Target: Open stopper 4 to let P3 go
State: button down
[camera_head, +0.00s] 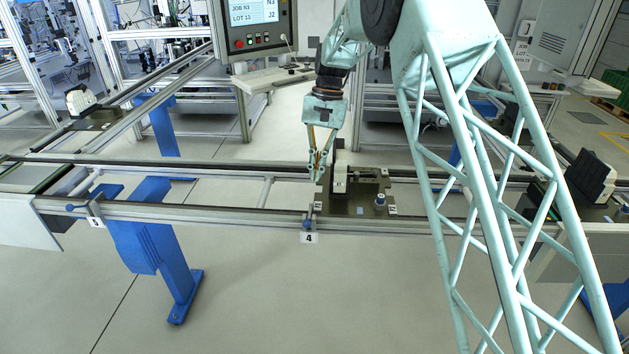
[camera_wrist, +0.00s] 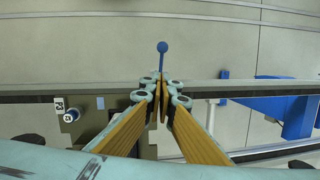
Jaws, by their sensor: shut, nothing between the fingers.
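Stopper 4 has a lever with a blue knob (camera_head: 307,223) on the near rail, above the label "4" (camera_head: 309,238). In the wrist view the blue knob (camera_wrist: 162,47) sticks straight out from the rail, just beyond my fingertips. Pallet P3 (camera_head: 350,208), a dark plate with a white block and a small knob, sits on the rails at the stopper. Its P3 label (camera_wrist: 60,107) shows in the wrist view. My gripper (camera_head: 317,178) points down above the pallet's left end, its tips together and empty; they also show in the wrist view (camera_wrist: 162,88). Contact with the lever cannot be told.
Another stopper lever (camera_head: 75,208) lies along the near rail at left. The track (camera_head: 230,187) left of the pallet is clear. Another loaded pallet (camera_head: 598,212) stands at right, and one (camera_head: 92,118) on the back-left branch. A screen panel (camera_head: 255,25) stands behind.

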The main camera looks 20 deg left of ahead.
jog(key=s+x, duration=0.2)
jog(key=x, duration=1)
jog(key=shift+s+r, duration=0.25)
jog(key=shift+s, duration=0.15)
